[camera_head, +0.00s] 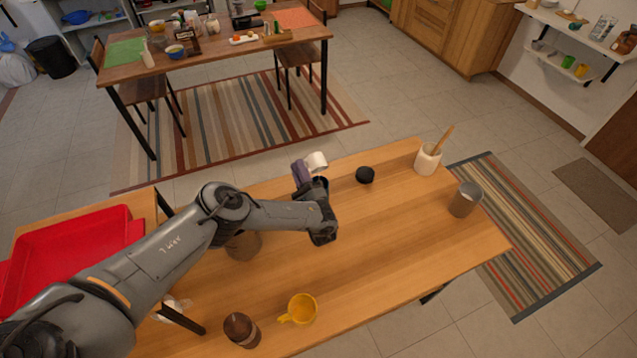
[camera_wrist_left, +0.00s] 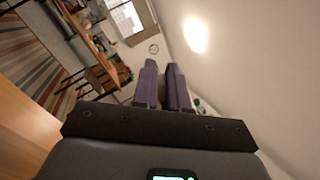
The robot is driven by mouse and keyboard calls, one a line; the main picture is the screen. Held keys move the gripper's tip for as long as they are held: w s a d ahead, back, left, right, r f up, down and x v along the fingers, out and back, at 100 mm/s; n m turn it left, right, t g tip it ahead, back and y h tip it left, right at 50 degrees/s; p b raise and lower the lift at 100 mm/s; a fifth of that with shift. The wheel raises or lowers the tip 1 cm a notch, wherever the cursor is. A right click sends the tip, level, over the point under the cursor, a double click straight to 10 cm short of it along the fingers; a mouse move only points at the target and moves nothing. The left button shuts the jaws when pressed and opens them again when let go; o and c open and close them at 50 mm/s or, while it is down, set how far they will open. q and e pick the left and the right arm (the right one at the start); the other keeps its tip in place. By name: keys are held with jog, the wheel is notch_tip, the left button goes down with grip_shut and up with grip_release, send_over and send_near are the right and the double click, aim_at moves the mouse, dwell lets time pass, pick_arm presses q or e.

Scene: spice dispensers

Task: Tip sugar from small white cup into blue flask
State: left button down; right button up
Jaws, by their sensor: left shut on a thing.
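My left gripper (camera_head: 302,172) has purple fingers and reaches over the far edge of the wooden table. A small white cup (camera_head: 316,161) is at its fingertips, and the gripper is shut on it. The cup looks tilted; its contents cannot be made out. In the left wrist view the two purple fingers (camera_wrist_left: 164,85) point away, close together, and the cup cannot be clearly told there. No blue flask can be made out on the table; my arm hides part of the tabletop. My right gripper is not in view.
The wooden table (camera_head: 390,250) holds a black round object (camera_head: 365,175), a white holder (camera_head: 427,160) with a wooden utensil, a grey cup (camera_head: 465,199), a yellow mug (camera_head: 301,309) and a brown jar (camera_head: 241,329). A red tray (camera_head: 80,245) is at left. The table's middle right is clear.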

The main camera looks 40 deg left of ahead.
pick_arm(q)
jog(key=shift+d+r+p, duration=0.1)
jog(key=shift+r+p, duration=0.15)
jog(key=shift+p, duration=0.1)
